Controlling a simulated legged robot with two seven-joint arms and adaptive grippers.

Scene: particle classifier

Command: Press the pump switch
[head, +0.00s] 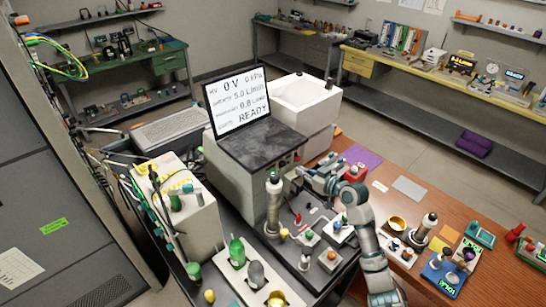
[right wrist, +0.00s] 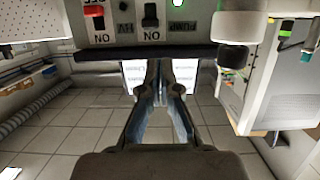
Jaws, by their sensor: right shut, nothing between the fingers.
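The right wrist view shows a switch panel upside down. A black switch (right wrist: 151,15) sits between the labels PUMP and HV, with ON beside it. In the head view my right gripper (head: 302,173) is close to the front of the grey cabinet (head: 243,178); the switches cannot be made out there. My left gripper is not in view.
A screen (head: 238,102) on the cabinet reads 0 V and READY. A grey metal cylinder (head: 273,200) stands beside my gripper. Small bottles and parts crowd the dark bench below. A wooden table (head: 408,180) with tools is at the right.

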